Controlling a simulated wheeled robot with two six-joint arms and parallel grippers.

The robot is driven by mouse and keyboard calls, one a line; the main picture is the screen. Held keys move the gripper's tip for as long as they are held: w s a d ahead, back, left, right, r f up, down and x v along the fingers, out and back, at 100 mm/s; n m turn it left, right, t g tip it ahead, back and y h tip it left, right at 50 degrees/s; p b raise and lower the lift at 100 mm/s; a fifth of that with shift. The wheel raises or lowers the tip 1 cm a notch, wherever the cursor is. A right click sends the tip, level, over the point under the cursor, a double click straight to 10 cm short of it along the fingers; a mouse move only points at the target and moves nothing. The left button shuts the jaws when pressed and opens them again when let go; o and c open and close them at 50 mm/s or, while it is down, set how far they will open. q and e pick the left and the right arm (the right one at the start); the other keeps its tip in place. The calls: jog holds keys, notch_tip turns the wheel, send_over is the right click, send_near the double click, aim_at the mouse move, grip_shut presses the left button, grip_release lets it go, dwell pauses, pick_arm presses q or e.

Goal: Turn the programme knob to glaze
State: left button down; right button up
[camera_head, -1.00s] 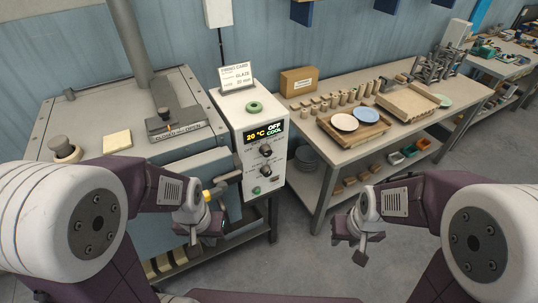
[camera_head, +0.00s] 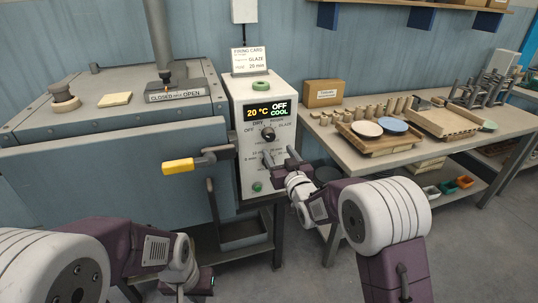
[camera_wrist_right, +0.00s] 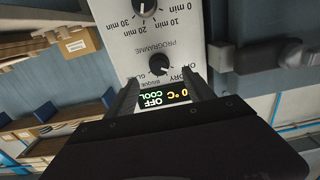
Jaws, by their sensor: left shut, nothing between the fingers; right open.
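The programme knob (camera_head: 268,134) is a dark round knob on the white control panel (camera_head: 246,184). Labels OFF, DRY and GLAZE surround it; its pointer is too small to read surely. The display (camera_head: 266,111) reads 20 °C, OFF, COOL. My right gripper (camera_head: 280,157) is open in front of the panel, below the programme knob in the head view, and covers much of the lower knob. In the right wrist view the picture is inverted; the programme knob (camera_wrist_right: 160,65) shows beyond and between the open fingers, apparently untouched. My left gripper (camera_head: 195,286) is shut, low at the bottom edge.
A yellow-ended handle (camera_head: 190,164) sticks out from the kiln front, left of the panel. A firing card (camera_head: 249,60) reading GLAZE, 20 min stands on the panel top near a green ring (camera_head: 261,85). A table (camera_head: 343,152) with plates stands right.

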aim_at(271, 138)
jog(key=p+x, duration=0.2)
jog(key=x, duration=0.5)
jog(key=shift+w+r, duration=0.1)
jog(key=shift+w, duration=0.1)
jog(key=shift+w+a, duration=0.1)
jog(key=shift+w, duration=0.55)
grip_shut()
